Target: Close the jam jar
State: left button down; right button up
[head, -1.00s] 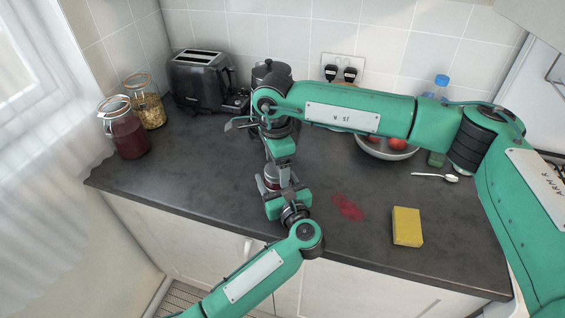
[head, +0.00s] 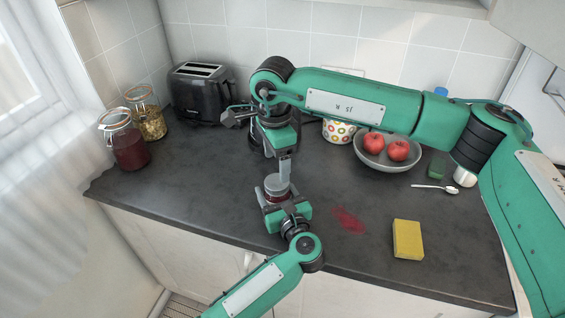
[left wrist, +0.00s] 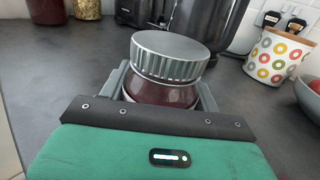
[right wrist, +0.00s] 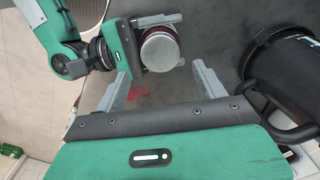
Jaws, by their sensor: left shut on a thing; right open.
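The jam jar (left wrist: 160,94) holds dark red jam and stands on the counter, with my left gripper (head: 277,200) shut around its body. A ribbed grey metal lid (left wrist: 168,56) sits on top of the jar; it also shows in the head view (head: 277,184). The lid looks slightly tilted in the left wrist view; I cannot tell how tightly it is on.
A red jam smear (head: 348,220) and a yellow sponge (head: 407,239) lie to the right. A fruit bowl (head: 386,164), patterned pot (head: 340,131), spoon (head: 436,188) and toaster (head: 197,92) stand farther back. Two clip-top jars (head: 126,147) are at left. The front-left counter is clear.

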aim_at(277, 181)
notch_tip(277, 181, up, 2)
jog(key=shift+r+n, duration=0.1)
jog(key=shift+n, duration=0.3)
jog(key=shift+f, duration=4.05)
jog(key=c, duration=1)
jog(key=o, duration=1.2)
jog(key=shift+c, duration=0.2)
